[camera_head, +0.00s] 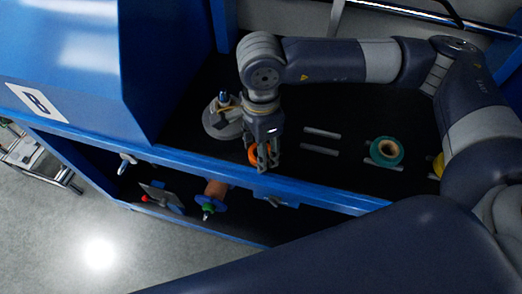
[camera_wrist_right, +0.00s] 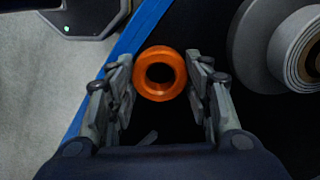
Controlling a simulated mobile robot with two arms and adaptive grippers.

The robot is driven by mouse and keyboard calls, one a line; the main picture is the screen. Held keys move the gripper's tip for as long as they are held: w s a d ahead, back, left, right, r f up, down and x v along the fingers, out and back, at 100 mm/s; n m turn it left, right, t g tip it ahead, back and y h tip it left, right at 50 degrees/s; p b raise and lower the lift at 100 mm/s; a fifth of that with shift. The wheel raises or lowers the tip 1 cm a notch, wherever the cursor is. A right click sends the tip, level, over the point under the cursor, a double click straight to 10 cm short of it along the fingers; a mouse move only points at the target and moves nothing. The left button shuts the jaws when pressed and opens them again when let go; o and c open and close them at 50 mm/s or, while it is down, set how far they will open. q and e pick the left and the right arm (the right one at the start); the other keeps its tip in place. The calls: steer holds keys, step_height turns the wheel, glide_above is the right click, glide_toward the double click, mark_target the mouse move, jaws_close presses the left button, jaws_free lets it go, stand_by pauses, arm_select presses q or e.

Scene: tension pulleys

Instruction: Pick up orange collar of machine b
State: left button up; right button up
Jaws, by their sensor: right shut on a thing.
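The orange collar (camera_head: 254,155) is a small ring on the dark shelf of the blue machine labelled B (camera_head: 38,102), just behind its front blue rail. My right gripper (camera_head: 266,163) points down and is shut on the collar, partly covering it in the head view. In the right wrist view, the collar (camera_wrist_right: 160,74) sits between the two fingertips of my right gripper (camera_wrist_right: 160,80), with its round hole facing the camera. I cannot tell whether it is clear of the shelf. My left gripper is not in view.
A grey round spool (camera_head: 218,120) stands just left of the gripper; it also shows in the wrist view (camera_wrist_right: 262,45). Grey pegs (camera_head: 322,132), a teal ring (camera_head: 384,152) and a yellow ring (camera_head: 438,165) lie to the right. The blue front rail (camera_head: 205,165) runs close by.

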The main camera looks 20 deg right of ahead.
steer(key=shift+r, duration=0.15)
steer(key=shift+r, duration=0.65)
step_height(320, 180, up, 2)
steer(key=shift+r+p, duration=0.2)
steer(key=shift+p, duration=0.35)
steer(key=s+a+r+b, duration=0.1)
steer(key=s+a+b, duration=0.2)
steer(key=s+a, duration=0.4)
steer(key=a, duration=0.7)
steer(key=shift+a+b, duration=0.25)
steer(key=shift+b, duration=0.15)
steer(key=shift+w, duration=0.1)
